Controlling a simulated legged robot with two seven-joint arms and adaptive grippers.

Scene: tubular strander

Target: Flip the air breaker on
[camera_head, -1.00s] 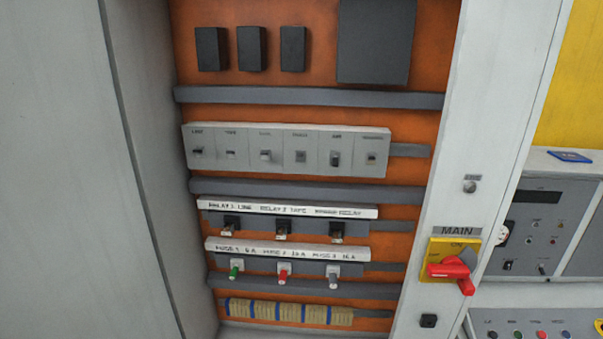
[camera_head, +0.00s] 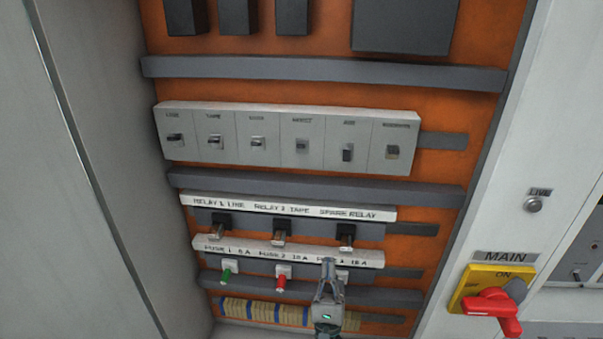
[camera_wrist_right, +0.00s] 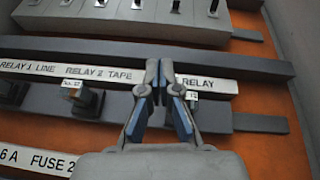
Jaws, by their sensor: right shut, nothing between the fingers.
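The breaker row (camera_head: 228,150) is a pale grey strip of several switches on the orange back panel. The air breaker (camera_head: 348,153), fifth from the left, has a small dark toggle that appears to sit low on its plate. My right gripper (camera_head: 328,264) is shut and empty, below and slightly left of the air breaker, in front of the fuse row. In the right wrist view my gripper (camera_wrist_right: 160,66) has its fingertips together over the relay label strip, with the breaker row cut off at the top. My left gripper is not in view.
Relays (camera_head: 281,231) and fuse holders (camera_head: 281,277) with red and green handles stand below the breakers. The cabinet's left wall (camera_head: 95,150) and right post (camera_head: 545,140) bound the panel. A red main switch (camera_head: 492,305) is at right.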

